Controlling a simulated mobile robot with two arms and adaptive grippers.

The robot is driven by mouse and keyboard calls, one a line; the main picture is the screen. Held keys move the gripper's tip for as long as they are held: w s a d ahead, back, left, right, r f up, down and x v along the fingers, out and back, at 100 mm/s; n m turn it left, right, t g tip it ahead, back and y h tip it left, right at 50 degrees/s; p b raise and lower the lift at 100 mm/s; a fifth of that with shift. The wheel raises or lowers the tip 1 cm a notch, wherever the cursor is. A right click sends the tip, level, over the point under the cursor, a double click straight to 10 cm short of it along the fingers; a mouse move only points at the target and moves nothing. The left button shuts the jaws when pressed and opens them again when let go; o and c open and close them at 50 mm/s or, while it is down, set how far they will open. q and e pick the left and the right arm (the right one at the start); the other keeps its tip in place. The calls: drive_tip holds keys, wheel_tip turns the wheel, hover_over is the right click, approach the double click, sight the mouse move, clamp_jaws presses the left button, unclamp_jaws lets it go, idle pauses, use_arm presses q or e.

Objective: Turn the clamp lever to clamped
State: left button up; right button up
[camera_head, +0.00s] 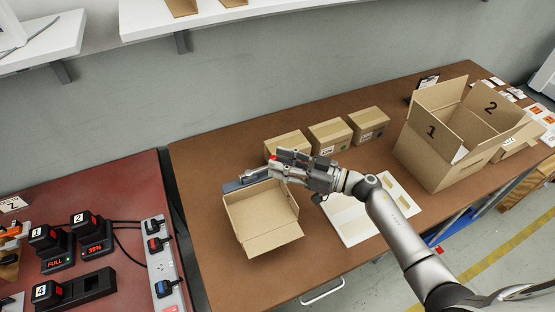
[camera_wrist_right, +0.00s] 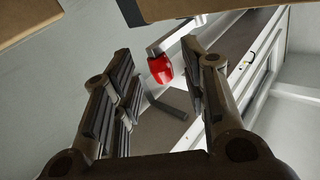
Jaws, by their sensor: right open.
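The clamp lever's red knob (camera_wrist_right: 160,68) sits on a grey metal bar in the right wrist view, between and beyond my fingers. In the head view the red knob (camera_head: 272,158) shows just at the fingertips of my right gripper (camera_head: 283,164). My right gripper, also in the wrist view (camera_wrist_right: 158,95), is open, with a finger to each side of the knob and nothing held. A grey clamp body (camera_head: 244,182) lies behind the open cardboard box; the gripper hides part of it. I cannot tell whether the fingers touch the knob. My left gripper is out of view.
An open cardboard box (camera_head: 262,222) stands just in front of the clamp. Several small closed boxes (camera_head: 330,135) stand behind. A large open box (camera_head: 432,148) marked 1 and 2 is at right. A white board (camera_head: 352,226) lies under my right arm. Battery chargers (camera_head: 85,240) are at left.

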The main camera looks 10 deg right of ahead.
drive_tip(key=shift+w+a, duration=0.35)
drive_tip(key=shift+a, duration=0.15)
drive_tip(key=shift+s+d, duration=0.1)
clamp_jaws()
